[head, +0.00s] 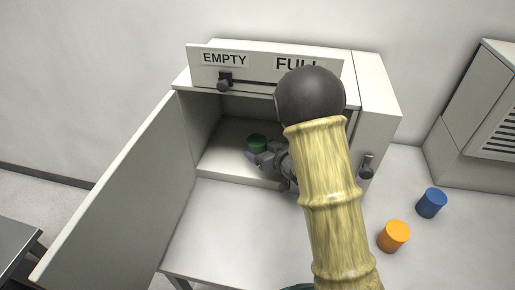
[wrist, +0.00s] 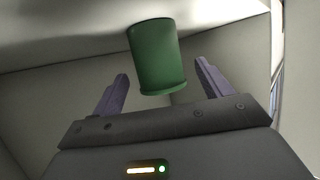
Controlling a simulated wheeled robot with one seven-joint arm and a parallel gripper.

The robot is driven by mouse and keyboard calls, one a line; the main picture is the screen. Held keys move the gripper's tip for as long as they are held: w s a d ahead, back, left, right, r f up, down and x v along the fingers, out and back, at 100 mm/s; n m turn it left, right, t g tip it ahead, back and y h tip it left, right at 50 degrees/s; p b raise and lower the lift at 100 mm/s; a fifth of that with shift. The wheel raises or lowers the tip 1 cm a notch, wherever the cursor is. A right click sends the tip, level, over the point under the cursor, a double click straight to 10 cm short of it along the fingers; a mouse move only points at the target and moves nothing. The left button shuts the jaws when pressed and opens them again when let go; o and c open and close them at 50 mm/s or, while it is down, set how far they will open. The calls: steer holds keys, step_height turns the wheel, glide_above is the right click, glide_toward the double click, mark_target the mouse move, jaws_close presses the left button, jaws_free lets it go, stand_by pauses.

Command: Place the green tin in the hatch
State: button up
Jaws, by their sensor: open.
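The green tin (head: 257,142) stands on the floor inside the open hatch (head: 210,168). In the wrist view the green tin (wrist: 156,58) shows ahead of the fingertips, between the lines of the two fingers, with a gap between it and the palm. My gripper (head: 254,157) is inside the hatch right at the tin; it also shows in the wrist view (wrist: 160,70), with its fingers apart and nothing pressed between them. My arm hides the right part of the hatch opening.
The hatch door (head: 118,190) hangs wide open to the left. A panel with EMPTY and FULL labels and a slider knob (head: 225,82) is above the opening. An orange tin (head: 393,237) and a blue tin (head: 431,203) stand on the table at right. A grey vented box (head: 480,120) stands behind them.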

steer(key=v, duration=0.8)
steer(key=shift+b, duration=0.35)
steer(key=shift+d, duration=0.1)
steer(key=shift+d+h, duration=0.3)
steer(key=shift+d, duration=0.05)
steer(key=d+m+h, duration=0.1)
steer(key=s+d+m+h, duration=0.1)
steer(key=d, duration=0.1)
steer(key=s+d+g+h, duration=0.1)
steer(key=d+h, duration=0.1)
steer(key=shift+d+f+m, duration=0.15)
steer(key=shift+m, duration=0.25)
steer(key=s+d+m+g+h, duration=0.2)
steer(key=s+g, duration=0.5)
steer(key=s, duration=0.9)
steer(key=shift+s+d+m+g+h, duration=0.3)
steer(key=shift+s+d+m+h, duration=0.1)
steer(key=shift+d+m, duration=0.55)
steer(key=shift+a+r, duration=0.1)
steer(key=shift+r, duration=0.25)
